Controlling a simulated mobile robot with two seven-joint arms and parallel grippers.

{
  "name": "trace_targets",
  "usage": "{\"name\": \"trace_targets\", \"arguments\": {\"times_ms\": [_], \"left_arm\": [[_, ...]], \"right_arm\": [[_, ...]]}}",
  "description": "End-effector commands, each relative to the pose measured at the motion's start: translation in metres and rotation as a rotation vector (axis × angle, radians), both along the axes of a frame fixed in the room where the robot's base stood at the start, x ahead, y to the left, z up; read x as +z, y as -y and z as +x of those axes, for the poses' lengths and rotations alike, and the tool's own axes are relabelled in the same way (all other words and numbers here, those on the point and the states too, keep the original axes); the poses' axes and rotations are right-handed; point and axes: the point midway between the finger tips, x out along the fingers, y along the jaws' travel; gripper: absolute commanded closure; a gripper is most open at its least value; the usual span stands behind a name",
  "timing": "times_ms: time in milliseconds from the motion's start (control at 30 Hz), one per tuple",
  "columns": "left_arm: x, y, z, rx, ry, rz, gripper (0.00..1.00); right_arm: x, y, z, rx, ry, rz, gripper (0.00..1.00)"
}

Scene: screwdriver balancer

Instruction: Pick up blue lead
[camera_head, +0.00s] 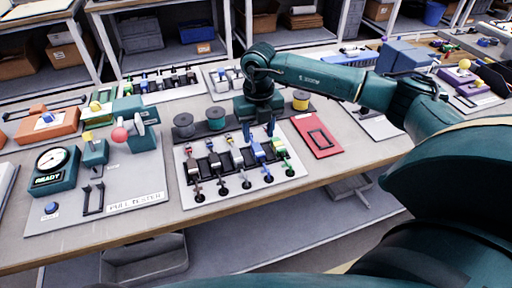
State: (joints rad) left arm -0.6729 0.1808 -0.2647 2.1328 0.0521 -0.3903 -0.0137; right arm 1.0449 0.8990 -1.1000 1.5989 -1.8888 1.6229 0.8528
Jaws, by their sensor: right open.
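The blue lead (258,152) sits in a grey board (191,203) on the bench, in a row of coloured leads. The green lead (279,147) is just to its right and a pale lead (235,150) to its left. My right gripper (259,133) points down with its fingers apart, just above and behind the blue lead. It appears empty, and I cannot tell whether a finger touches the lead. My left gripper is not in view.
Bare bench lies along the front edge.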

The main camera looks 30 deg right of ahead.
Motion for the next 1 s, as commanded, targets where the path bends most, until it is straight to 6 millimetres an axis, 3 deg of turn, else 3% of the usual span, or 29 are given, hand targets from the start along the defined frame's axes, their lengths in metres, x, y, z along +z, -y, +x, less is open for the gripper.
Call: {"name": "trace_targets", "arguments": {"times_ms": [167, 433, 733, 1000], "left_arm": [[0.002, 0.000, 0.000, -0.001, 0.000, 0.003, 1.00], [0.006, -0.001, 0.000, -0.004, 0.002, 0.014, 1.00], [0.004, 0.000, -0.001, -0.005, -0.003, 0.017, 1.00], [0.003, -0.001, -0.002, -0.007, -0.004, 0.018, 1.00]], "right_arm": [[-0.012, 0.000, 0.001, 0.001, -0.002, 0.001, 0.53], [-0.050, 0.001, 0.006, 0.002, -0.002, 0.001, 0.53], [-0.057, 0.001, 0.006, 0.002, 0.000, 0.001, 0.53], [-0.057, 0.001, 0.006, 0.002, 0.000, 0.002, 0.73]]}}
